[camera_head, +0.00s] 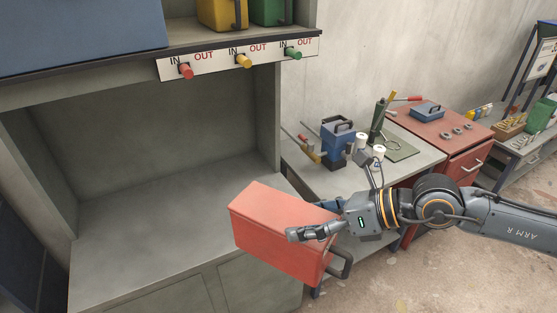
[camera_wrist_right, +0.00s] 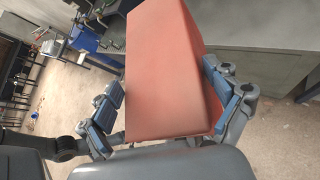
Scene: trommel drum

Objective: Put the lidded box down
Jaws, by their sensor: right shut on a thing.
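The lidded box is a red box (camera_head: 275,232) with a dark handle at its right end, tilted in the head view. It also fills the middle of the right wrist view (camera_wrist_right: 168,75). My right gripper (camera_head: 318,222) is shut on the red box, with blue-padded fingers on both sides of it in the wrist view (camera_wrist_right: 165,108). The box is in front of the right front edge of the grey bench (camera_head: 150,235); I cannot tell whether it touches the bench. My left gripper is not in view.
The grey bench's open bay is clear. Above it is a shelf with a sign strip (camera_head: 240,58) and red, yellow and green knobs. To the right, a side table (camera_head: 345,178) holds a blue tool holder (camera_head: 336,143) and a green press (camera_head: 378,122). A red cabinet (camera_head: 450,148) stands beyond.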

